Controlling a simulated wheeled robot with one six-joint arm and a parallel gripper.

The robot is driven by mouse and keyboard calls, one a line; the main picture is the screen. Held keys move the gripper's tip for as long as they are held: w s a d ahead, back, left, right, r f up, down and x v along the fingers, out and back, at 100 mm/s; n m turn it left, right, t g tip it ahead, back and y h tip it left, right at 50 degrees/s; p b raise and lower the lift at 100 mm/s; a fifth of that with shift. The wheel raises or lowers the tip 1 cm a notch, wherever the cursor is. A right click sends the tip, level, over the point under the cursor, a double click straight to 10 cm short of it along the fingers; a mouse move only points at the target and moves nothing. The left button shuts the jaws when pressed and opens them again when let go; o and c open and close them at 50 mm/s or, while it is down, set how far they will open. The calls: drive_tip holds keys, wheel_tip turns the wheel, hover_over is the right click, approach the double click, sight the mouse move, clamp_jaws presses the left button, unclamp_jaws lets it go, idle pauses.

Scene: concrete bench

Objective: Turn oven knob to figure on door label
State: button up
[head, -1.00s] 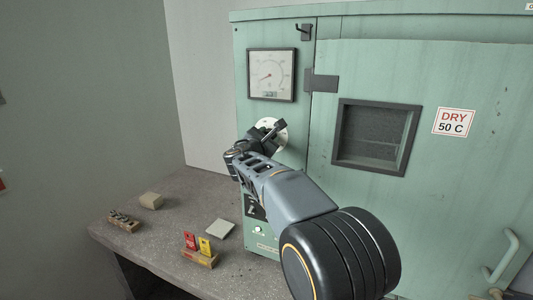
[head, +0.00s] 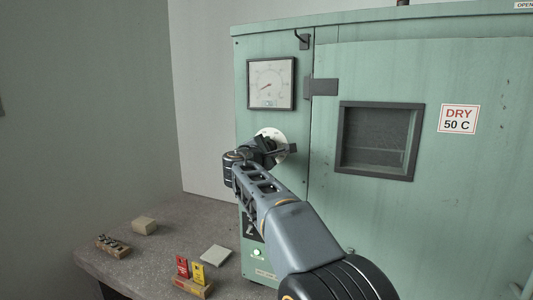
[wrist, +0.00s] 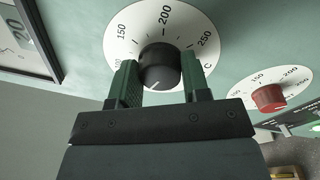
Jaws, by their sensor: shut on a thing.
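The black oven knob (wrist: 160,58) sits on a white dial (wrist: 203,30) that reads 150, 200 and 250 along its visible part. My gripper (wrist: 160,76) has its two green fingers on either side of the knob and is shut on it. A pale mark on the knob points to the lower left of the wrist view; the figure beside it is hidden. In the head view my gripper (head: 268,147) covers most of the dial (head: 272,133). The door label (head: 459,119) reads DRY 50 C.
A red knob (wrist: 269,97) on a second dial is close to the right of my gripper. A gauge (head: 271,83) is above the knob. On the bench are a block with red and yellow tags (head: 192,284), a pale tile (head: 216,255) and a beige block (head: 144,226).

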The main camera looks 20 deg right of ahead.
idle(0.3)
drive_tip(key=o, duration=0.9)
drive_tip(key=shift+o, duration=0.2)
drive_tip(key=b+v, duration=0.2)
drive_tip(key=v, duration=1.1)
drive_tip(key=shift+s+a+b, duration=0.25)
drive_tip(key=shift+s+b, duration=0.1)
drive_tip(key=shift+b, duration=0.05)
drive_tip(key=shift+f, duration=0.1)
